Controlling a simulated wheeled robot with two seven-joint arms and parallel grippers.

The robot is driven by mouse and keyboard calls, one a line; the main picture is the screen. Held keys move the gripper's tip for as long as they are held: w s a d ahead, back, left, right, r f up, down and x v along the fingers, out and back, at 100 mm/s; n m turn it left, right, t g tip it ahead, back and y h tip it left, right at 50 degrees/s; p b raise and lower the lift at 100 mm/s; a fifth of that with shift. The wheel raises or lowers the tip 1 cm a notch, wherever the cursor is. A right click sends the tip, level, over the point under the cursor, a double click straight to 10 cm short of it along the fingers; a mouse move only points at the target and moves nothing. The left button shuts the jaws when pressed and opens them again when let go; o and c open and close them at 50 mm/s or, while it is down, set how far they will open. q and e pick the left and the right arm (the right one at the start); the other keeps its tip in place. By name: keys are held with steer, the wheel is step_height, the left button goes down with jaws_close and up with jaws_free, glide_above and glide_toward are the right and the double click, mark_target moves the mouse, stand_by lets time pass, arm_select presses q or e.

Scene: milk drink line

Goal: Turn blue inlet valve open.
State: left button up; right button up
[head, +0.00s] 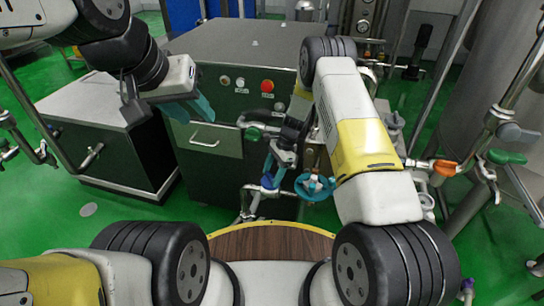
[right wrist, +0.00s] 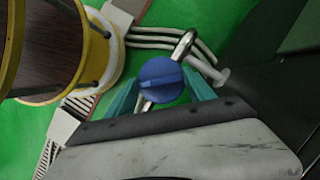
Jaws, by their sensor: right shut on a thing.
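The blue inlet valve (head: 268,181) has a small round blue knob on a metal pipe, low in front of the dark cabinet. In the right wrist view the knob (right wrist: 160,80) shows a raised ridge across its face and sits between the two teal fingers. My right gripper (head: 275,168) reaches down from above and is shut on this knob; its wrist partly hides the pipe. My left gripper (head: 190,108) is off to the left in front of the cabinet, its teal fingers apart with nothing seen between them.
A teal-blue handwheel (head: 315,187) stands just right of the knob. A green-handled valve (head: 253,133) is behind it. The dark cabinet (head: 215,135) with buttons stands behind, a low white-topped cabinet (head: 90,100) at left. Orange and green valve handles (head: 445,168) are at right.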

steer(key=n+g+h, duration=0.1)
steer(key=n, duration=0.3)
steer(key=shift+w+a+n, duration=0.1)
steer(key=shift+w+n, duration=0.05)
steer(key=shift+n, duration=0.15)
steer(key=n+h, duration=0.1)
steer(key=n, duration=0.1)
steer(key=n+g, duration=0.1)
steer(key=n, duration=0.1)
steer(key=shift+a+n+h, duration=0.1)
steer(key=shift+n+h, duration=0.2)
steer(key=shift+h, duration=0.1)
steer(key=o, duration=1.4)
steer(key=shift+v, duration=3.9)
steer(key=shift+w, duration=0.1)
